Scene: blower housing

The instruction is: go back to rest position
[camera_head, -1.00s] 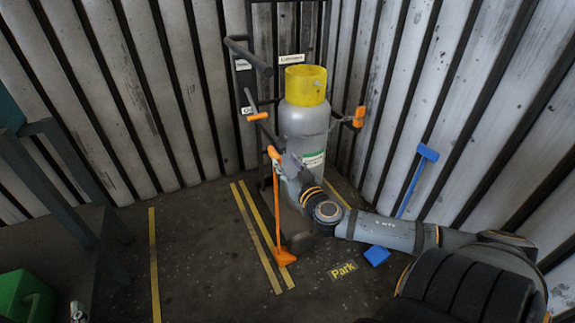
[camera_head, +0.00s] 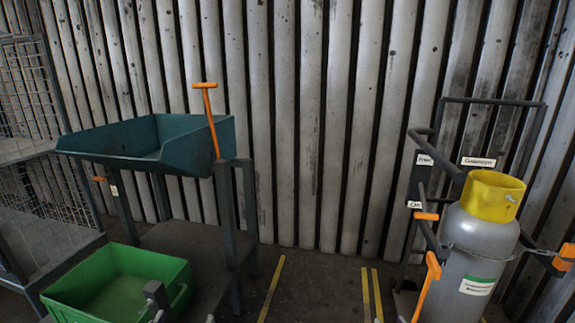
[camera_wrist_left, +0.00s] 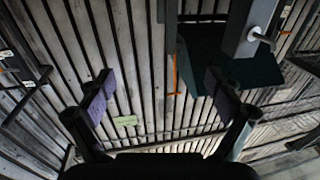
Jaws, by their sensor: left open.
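My left gripper (camera_wrist_left: 161,95) shows in the wrist view with its two padded fingers wide apart and nothing between them. It appears clear of the things in front of it. In the head view, a small dark grey part beside the green bin may belong to it, but I cannot tell. The task names no object. My right gripper is outside both views.
A dark teal tray cart (camera_head: 175,142) with an orange-handled tool (camera_head: 210,120) stands at left. A green bin (camera_head: 62,298) is below it. A grey gas cylinder (camera_head: 477,245) with yellow top stands on a trolley (camera_head: 418,180) at right. A mesh cage (camera_head: 50,190) is far left.

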